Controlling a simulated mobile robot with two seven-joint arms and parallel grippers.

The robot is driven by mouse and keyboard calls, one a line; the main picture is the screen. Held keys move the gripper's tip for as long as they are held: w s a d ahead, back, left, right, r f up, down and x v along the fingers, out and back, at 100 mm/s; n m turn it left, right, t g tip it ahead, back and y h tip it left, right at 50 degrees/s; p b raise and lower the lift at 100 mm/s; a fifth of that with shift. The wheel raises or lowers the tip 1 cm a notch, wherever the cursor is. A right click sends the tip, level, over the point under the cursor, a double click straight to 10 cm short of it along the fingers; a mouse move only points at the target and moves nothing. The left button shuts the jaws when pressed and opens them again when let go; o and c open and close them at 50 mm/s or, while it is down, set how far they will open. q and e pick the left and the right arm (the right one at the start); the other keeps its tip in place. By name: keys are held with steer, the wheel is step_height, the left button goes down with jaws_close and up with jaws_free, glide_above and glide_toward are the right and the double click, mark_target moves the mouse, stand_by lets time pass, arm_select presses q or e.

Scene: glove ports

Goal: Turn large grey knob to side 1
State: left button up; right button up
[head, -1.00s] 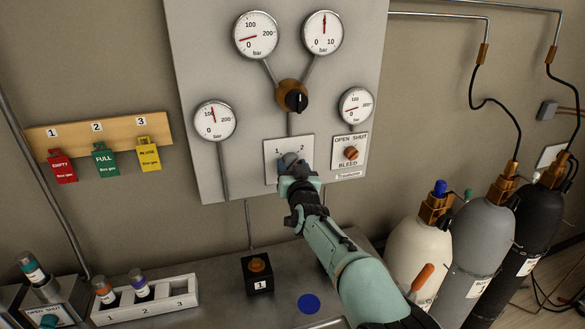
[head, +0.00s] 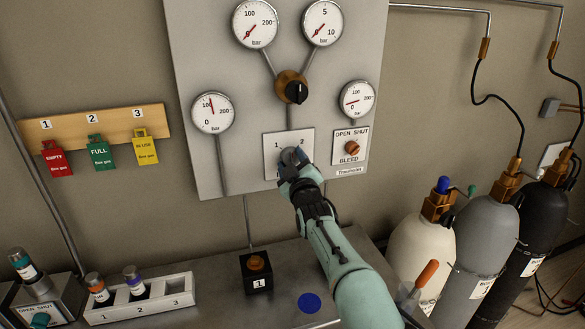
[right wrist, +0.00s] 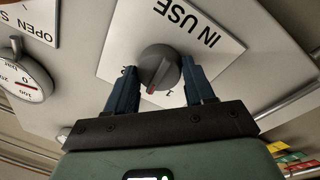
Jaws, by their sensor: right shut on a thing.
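The large grey knob (right wrist: 158,68) sits on a white plate (right wrist: 225,58) printed IN USE, which shows upside down in the right wrist view. A red mark on the knob's rim points to the bottom of that view, close beside the printed 1. In the head view the plate (head: 271,167) carries the numbers 1 and 2, and my right gripper (head: 293,160) hides most of the knob. My right gripper (right wrist: 160,78) is shut on the knob, one blue finger on each side. My left gripper is not in view.
On the grey panel (head: 225,172) are round gauges, a black knob (head: 296,91) above, and the small BLEED knob (head: 352,148) close right. Gas cylinders (head: 480,245) stand at the right. A white rack (head: 180,310) and a black box (head: 257,272) sit on the bench below.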

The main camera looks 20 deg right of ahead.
steer(key=n+b, duration=0.2)
steer(key=n, duration=0.3)
steer(key=shift+d+f+y, duration=0.1)
steer(key=shift+f+y, duration=0.05)
steer(key=shift+y, duration=0.15)
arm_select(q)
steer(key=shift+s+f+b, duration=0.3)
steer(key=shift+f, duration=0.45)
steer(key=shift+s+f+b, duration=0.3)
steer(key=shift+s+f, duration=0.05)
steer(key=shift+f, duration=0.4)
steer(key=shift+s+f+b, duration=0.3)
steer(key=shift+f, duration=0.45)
arm_select(e)
steer(key=shift+n+y, duration=0.3)
steer(key=shift+n, duration=1.5)
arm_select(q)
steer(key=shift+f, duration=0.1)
arm_select(e)
steer(key=shift+r+n, duration=0.2)
steer(key=shift+n, duration=0.1)
steer(key=o, duration=1)
steer(key=shift+o, duration=0.2)
steer(key=shift+f, duration=0.1)
